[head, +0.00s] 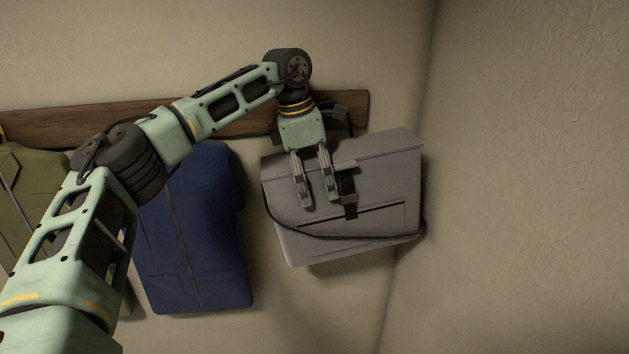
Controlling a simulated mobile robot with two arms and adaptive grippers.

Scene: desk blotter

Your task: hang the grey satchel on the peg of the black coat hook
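The grey satchel (385,176) is against or close to the wall near the corner, tilted, with its right side higher. A dark strap droops across its lower front, and a black clasp shows on it. My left gripper (319,203) is in front of the satchel's upper left part, fingers pointing down and apart, with nothing clearly between them. Dark parts of what looks like the black coat hook (343,110) show behind my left wrist on the wooden board. The peg is hidden, so I cannot tell whether the satchel hangs on it. My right gripper is not in view.
The wooden board (225,122) runs along the wall. A blue jacket (205,230) hangs left of the satchel, and an olive garment (25,195) hangs at the far left, partly behind my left arm. The side wall (530,180) is close on the right.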

